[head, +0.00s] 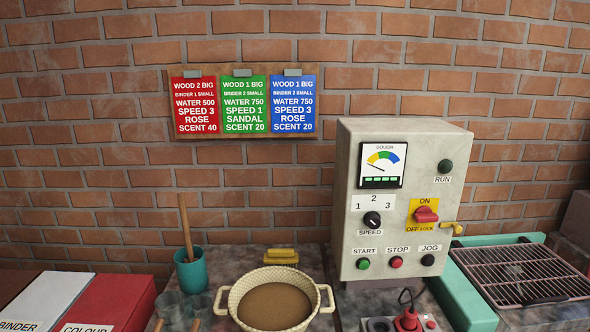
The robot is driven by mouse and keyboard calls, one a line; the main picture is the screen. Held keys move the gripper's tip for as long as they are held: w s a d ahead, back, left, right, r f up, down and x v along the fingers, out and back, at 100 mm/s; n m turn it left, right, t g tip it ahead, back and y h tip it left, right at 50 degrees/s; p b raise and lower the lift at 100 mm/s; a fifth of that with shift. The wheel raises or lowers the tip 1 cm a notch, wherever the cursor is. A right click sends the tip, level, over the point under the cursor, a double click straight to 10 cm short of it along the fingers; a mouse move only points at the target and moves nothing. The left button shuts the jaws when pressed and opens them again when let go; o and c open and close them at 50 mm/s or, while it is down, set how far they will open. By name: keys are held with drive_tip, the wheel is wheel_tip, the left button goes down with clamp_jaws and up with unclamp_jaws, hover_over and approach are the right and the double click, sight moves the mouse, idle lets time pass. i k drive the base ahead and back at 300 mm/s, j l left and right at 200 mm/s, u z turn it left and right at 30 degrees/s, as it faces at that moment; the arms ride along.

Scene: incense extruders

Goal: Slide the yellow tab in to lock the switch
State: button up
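The red rotary switch (426,214) sits on a yellow plate marked ON above and OFF LOCK below, on the front of the pale control box (350,250). Its handle lies roughly sideways, slightly tilted. The yellow tab (451,228) sticks out at the right edge of the box, a little lower than the switch and apart from its handle. How far the tab reaches into the box cannot be told. My gripper is not in view.
Below the switch are the start, stop and jog buttons (396,262). A cream pot (241,307) stands left of the box. A wire rack on a teal tray (470,310) stands at the right. A red object with a black loop (407,320) is at the front.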

sight(457, 230)
drive_tip(key=k+j+z, duration=0.1)
drive_tip(key=z, duration=0.35)
drive_tip(key=k+z, duration=0.25)
drive_tip(key=z, duration=0.25)
